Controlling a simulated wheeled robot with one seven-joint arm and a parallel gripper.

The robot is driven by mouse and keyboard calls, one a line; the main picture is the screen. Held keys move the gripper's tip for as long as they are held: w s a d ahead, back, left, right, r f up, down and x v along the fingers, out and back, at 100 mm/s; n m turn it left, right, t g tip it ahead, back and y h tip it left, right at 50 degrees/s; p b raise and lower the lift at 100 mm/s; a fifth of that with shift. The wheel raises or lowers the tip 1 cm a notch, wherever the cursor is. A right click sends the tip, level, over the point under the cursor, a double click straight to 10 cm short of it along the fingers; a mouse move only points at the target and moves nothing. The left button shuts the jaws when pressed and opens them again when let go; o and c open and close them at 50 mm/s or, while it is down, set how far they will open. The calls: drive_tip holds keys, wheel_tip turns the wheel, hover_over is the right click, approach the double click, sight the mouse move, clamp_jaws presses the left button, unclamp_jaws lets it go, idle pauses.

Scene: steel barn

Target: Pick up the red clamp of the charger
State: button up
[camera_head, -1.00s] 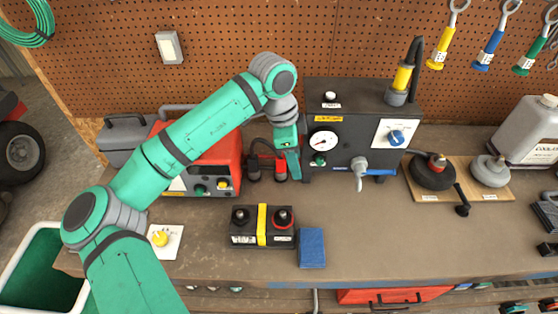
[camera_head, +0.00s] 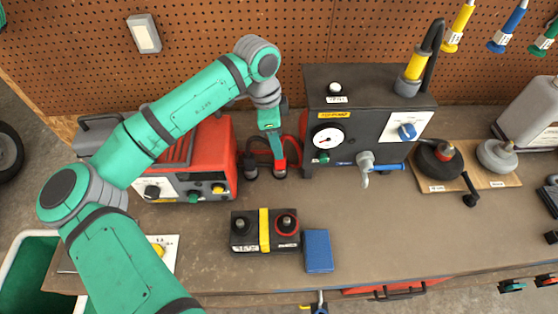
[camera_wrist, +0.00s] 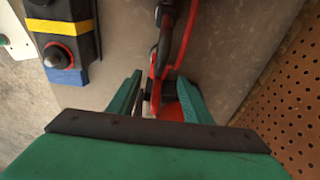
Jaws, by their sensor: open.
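The red charger (camera_head: 215,150) stands at the back left of the bench. Its red clamp (camera_head: 280,169) stands on the bench to the charger's right, beside the black clamp (camera_head: 250,168). My gripper (camera_head: 276,152) points down at the red clamp from above, its fingers overlapping the clamp's upper part in the head view. In the wrist view, my open gripper (camera_wrist: 158,98) has red clamp parts (camera_wrist: 172,108) showing between its two green fingers. The clamp's lower part there is hidden behind the gripper body. I cannot tell whether either finger touches it.
A black battery (camera_head: 265,230) with a yellow strap and a blue block (camera_head: 318,250) sit in front. A dark pump unit (camera_head: 365,115) stands close to the right of the clamp. The pegboard (camera_head: 210,60) rises behind. Bench space between clamp and battery is clear.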

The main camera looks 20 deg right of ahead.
sight(280, 163)
drive_tip(key=shift+s+d+f, duration=0.15)
drive_tip(key=shift+f, duration=1.4)
drive_tip(key=shift+s+d+f, duration=0.1)
drive_tip(key=shift+d+f, duration=0.05)
drive_tip(key=shift+f, duration=1.35)
clamp_jaws()
